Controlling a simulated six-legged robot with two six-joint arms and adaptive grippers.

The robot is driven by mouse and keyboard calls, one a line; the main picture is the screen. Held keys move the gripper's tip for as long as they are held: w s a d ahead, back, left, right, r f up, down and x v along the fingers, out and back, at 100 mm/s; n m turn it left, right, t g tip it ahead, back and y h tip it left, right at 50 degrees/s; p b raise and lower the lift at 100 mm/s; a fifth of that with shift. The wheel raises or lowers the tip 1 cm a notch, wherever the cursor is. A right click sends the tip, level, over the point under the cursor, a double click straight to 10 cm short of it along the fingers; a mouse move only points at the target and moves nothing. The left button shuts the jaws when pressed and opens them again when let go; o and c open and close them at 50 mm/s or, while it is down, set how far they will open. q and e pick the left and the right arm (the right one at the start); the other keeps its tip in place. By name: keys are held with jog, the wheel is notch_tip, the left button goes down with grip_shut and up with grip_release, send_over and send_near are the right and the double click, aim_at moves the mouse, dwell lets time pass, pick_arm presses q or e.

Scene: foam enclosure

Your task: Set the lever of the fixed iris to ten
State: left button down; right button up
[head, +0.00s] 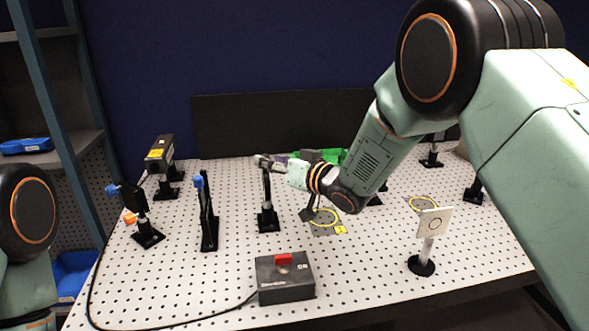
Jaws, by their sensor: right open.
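A slim dark post mount (267,213) stands upright on the perforated table, left of the middle; I take it for the fixed iris, seen nearly edge-on. Its lever and scale are too small or hidden to read. My right gripper (262,161) reaches in from the right and its fingertips are at the top of this mount. The gripper is open; I cannot tell whether a finger touches the lever. Of my left arm only a joint shows at the left edge, and its gripper is out of view.
Two mounts with blue knobs (207,218) (147,232) and a grey boxed device (159,155) stand to the left. A black box with a red switch (286,278) is in front. A white target card (434,222) stands at right. Yellow rings (322,226) mark the table.

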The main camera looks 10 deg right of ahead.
jog(key=v, duration=0.8)
jog(key=shift+s+d, duration=0.2)
jog(key=shift+s, duration=0.1)
jog(key=shift+r, duration=0.1)
